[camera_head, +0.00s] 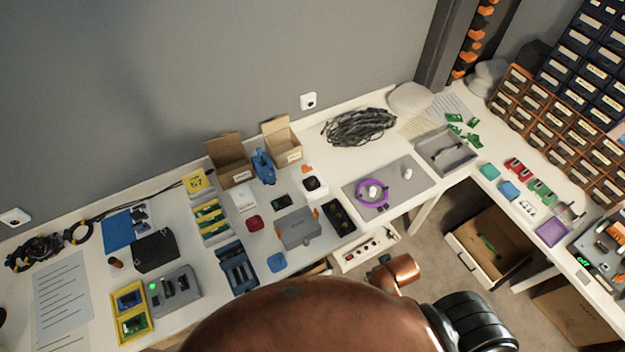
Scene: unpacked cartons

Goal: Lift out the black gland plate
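No black gland plate can be made out for certain. A black rectangular piece with rounded openings (339,216) lies right of the grey enclosure box (298,228) on the bench. Neither of my grippers can be made out. Copper and black parts of my own body fill the bottom middle and hide the bench's front edge there.
A purple ring (372,194) lies on a grey mat. A black cable coil (360,126) and a grey tray (445,152) are behind and to the right. An open drawer (490,247) juts out below the right bench. Bare white bench shows around the cable coil.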

